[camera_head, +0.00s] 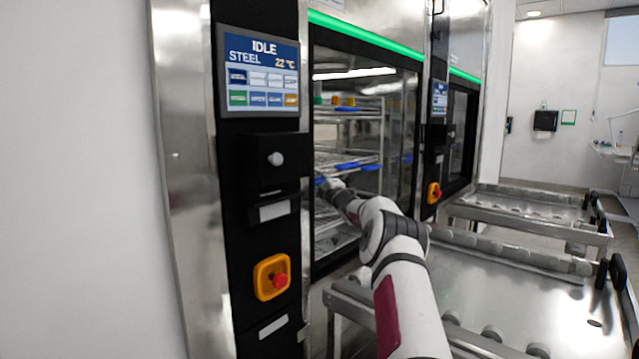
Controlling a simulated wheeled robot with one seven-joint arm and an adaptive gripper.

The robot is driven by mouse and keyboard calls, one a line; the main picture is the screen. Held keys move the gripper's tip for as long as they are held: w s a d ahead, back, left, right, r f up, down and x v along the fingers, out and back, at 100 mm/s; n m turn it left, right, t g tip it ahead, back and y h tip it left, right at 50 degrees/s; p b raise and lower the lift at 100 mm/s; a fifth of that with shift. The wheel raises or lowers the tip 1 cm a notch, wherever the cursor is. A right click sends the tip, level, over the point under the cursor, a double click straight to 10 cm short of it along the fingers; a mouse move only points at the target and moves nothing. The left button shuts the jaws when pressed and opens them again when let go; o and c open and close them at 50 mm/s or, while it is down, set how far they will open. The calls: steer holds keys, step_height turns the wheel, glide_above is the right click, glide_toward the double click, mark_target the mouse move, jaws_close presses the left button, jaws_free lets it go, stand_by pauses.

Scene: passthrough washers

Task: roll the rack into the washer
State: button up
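The near washer (183,200) has a steel and black front, a green light strip along its top and a screen reading IDLE, STEEL, 22 °C. A multi-level metal rack (350,158) shows in its chamber opening, with blue pieces on a middle level and orange and green pieces higher up. My white arm reaches from the bottom of the view to the rack. My gripper (331,184) is at the rack's middle level, small and partly hidden by my wrist. I cannot tell whether its fingers are open, shut or touching the rack.
A steel roller table (530,300) stands in front of the near washer, its top empty. A second roller table (530,205) stands at the second washer (461,40) farther back. An orange panel with a red emergency button (272,278) is on the near front.

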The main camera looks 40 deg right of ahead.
steer(key=shift+s+d+f, duration=0.1)
steer(key=shift+s+f, duration=0.1)
steer(key=shift+s+f, duration=0.1)
steer(key=shift+s, duration=0.35)
steer(key=v, duration=1.1)
steer(key=shift+a, duration=0.25)
